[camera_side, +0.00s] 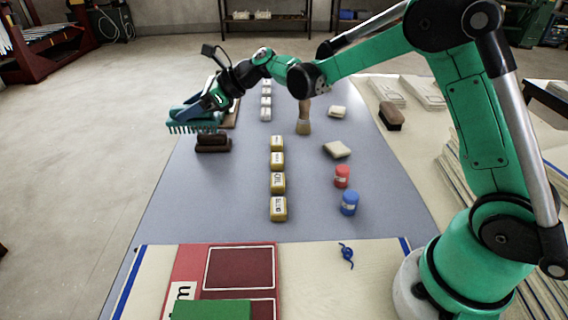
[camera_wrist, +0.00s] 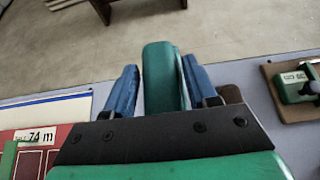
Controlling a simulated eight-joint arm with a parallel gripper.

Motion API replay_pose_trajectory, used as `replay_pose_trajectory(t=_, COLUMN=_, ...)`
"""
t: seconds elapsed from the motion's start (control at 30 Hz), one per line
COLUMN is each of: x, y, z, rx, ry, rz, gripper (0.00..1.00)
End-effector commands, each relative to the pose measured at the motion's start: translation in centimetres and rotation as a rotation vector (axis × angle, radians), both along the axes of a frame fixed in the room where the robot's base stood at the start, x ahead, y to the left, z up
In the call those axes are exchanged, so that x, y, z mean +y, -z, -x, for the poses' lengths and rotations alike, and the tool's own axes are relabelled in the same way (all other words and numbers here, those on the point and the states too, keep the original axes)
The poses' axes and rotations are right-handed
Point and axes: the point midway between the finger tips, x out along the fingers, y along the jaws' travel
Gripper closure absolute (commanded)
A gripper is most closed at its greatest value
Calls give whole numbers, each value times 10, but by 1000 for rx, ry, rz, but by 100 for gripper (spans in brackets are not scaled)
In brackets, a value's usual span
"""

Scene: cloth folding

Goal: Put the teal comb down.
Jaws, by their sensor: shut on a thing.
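The teal comb (camera_side: 196,124) hangs from my gripper (camera_side: 212,102) at the far left edge of the grey-blue table in the side view, with its teeth pointing down. In the wrist view the comb (camera_wrist: 159,78) stands between the two blue fingers of my gripper (camera_wrist: 158,82), which is shut on it. In the side view the comb looks held above the surface, close to a dark brown brush (camera_side: 212,143). The exact gap below its teeth cannot be told. My fingers hide part of its back.
A row of yellow-brown labelled blocks (camera_side: 277,183) runs down the table (camera_side: 235,190). A wooden board with a green item (camera_wrist: 295,92) lies right of my gripper in the wrist view. Red (camera_side: 342,177) and blue (camera_side: 349,203) containers stand right.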

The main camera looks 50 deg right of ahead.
Motion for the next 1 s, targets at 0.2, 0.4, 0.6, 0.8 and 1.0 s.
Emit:
replay_pose_trajectory(t=0.2, x=0, y=59, z=0, rx=0, ry=0, rz=0, gripper=100)
replay_pose_trajectory(t=0.4, x=0, y=80, z=0, rx=0, ry=0, rz=0, gripper=100)
replay_pose_trajectory(t=0.6, x=0, y=104, z=0, rx=0, ry=0, rz=0, gripper=100)
replay_pose_trajectory(t=0.8, x=0, y=116, z=0, rx=0, ry=0, rz=0, gripper=100)
replay_pose_trajectory(t=1.0, x=0, y=116, z=0, rx=0, ry=0, rz=0, gripper=100)
